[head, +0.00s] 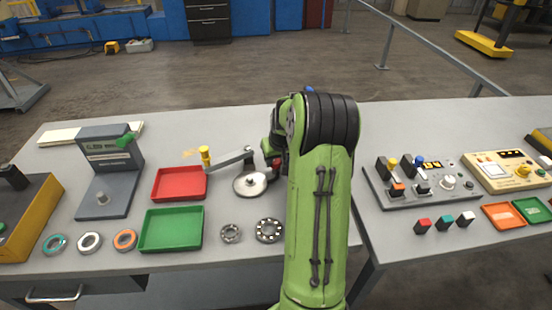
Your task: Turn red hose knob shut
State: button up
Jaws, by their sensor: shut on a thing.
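My green and black arm (318,200) reaches over the table from the front edge. It covers the place where its end is, so my gripper and its fingers are hidden behind it. A small red part (274,162) with dark parts around it peeks out at the arm's left side. It may be the red hose knob, but too little shows to tell. A small blue piece (309,89) shows just above the arm's black joint. Whether any knob is turned cannot be seen.
Left of the arm are a crank with a yellow handle (206,157) and a metal disc (250,184), a red tray (179,184), a green tray (172,230), several rings and a grey stand (107,190). To the right is a grey control box (425,185) with knobs.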

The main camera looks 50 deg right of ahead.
jog(key=m+g+h, duration=0.1)
jog(key=m, duration=0.3)
jog(key=shift+w+a+b, duration=0.15)
jog(key=shift+b, duration=0.15)
jog(key=m+g+h, duration=0.1)
jog(key=m, duration=0.2)
jog(key=shift+w+m, duration=0.1)
jog(key=shift+m, duration=0.3)
jog(key=m+g+p, duration=0.1)
jog(key=m+g, duration=0.1)
jog(key=m, duration=0.2)
jog(key=shift+w+m, duration=0.1)
jog(key=shift+m, duration=0.2)
jog(key=shift+m+g+p, duration=0.6)
jog(key=shift+m, duration=1.2)
jog(key=o, duration=1)
jog(key=shift+o, duration=0.2)
